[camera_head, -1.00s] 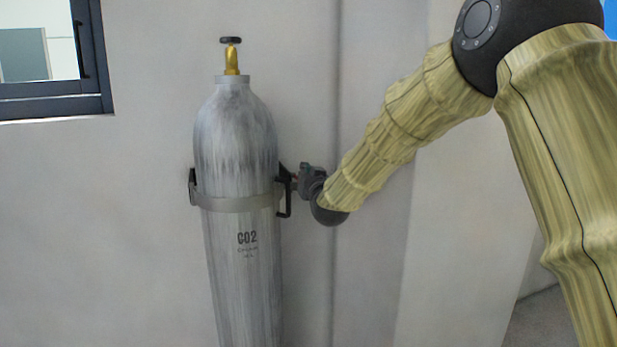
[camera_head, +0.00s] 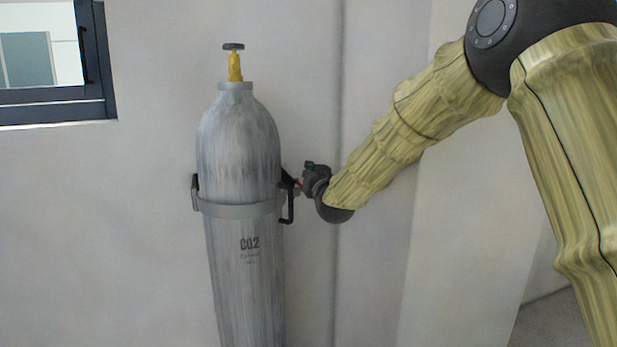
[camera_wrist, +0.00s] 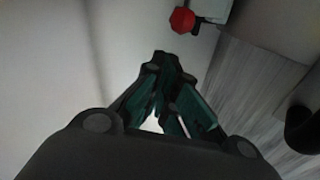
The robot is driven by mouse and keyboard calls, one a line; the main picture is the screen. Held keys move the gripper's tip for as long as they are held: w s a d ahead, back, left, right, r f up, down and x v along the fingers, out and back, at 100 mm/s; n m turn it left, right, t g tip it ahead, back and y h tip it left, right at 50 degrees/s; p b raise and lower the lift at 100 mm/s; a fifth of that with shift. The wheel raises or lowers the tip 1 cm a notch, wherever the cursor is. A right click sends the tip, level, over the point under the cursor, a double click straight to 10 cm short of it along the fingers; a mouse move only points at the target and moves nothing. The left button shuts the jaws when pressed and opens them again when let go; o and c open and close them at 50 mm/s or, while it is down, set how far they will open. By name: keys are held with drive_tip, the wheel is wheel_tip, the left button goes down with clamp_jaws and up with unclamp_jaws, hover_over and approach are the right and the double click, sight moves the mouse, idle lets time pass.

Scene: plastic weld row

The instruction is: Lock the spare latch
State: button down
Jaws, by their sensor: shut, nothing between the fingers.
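A grey CO2 cylinder (camera_head: 240,150) stands upright against the wall, with a grey strap (camera_head: 238,209) around it. A black latch bracket (camera_head: 288,200) sits at the strap's right end. In the wrist view, a red knob (camera_wrist: 182,20) on a pale block lies beyond and right of my gripper's fingertips (camera_wrist: 166,62). The fingers are together and empty, apart from the knob in that picture. Whether they touch the bracket cannot be told.
The cylinder's side (camera_wrist: 240,85) fills the right of the wrist view, with a dark rounded part (camera_wrist: 300,128) at its edge. A yellow valve (camera_head: 235,68) tops the cylinder. A window (camera_head: 50,60) is at upper left. The wall (camera_head: 375,260) below my arm is clear.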

drive_tip(key=v, duration=0.9)
drive_tip(key=shift+s+r+b, duration=0.3)
drive_tip(key=shift+r+b, duration=0.1)
drive_tip(key=shift+b, duration=0.05)
drive_tip(key=shift+d, duration=0.15)
drive_tip(key=s+d+f+g+h+p, duration=0.15)
drive_tip(key=s+d+f+g, duration=0.35)
drive_tip(key=f, duration=0.9)
drive_tip(key=s+d+f+m+g+h+p, duration=0.1)
drive_tip(key=s+d+f+p, duration=0.15)
drive_tip(key=s+f, duration=0.8)
drive_tip(key=s+d+f+g+h+p, duration=0.1)
drive_tip(key=s+d+f+g, duration=0.2)
drive_tip(key=f, duration=1.5)
drive_tip(key=s+d+f+g+p, duration=0.1)
drive_tip(key=s+d+f+g, duration=0.15)
drive_tip(key=s+f, duration=0.5)
drive_tip(key=s+d+f+g+p, duration=0.2)
drive_tip(key=s+d+f, duration=0.2)
drive_tip(key=s, duration=0.7)
drive_tip(key=s+d+f+g, duration=0.1)
drive_tip(key=s+d+g, duration=0.1)
drive_tip(key=s, duration=0.8)
drive_tip(key=s+d+f+g+h+p, duration=0.1)
drive_tip(key=s+d+f+g, duration=0.1)
drive_tip(key=s, duration=0.8)
drive_tip(key=shift+d+f, duration=0.3)
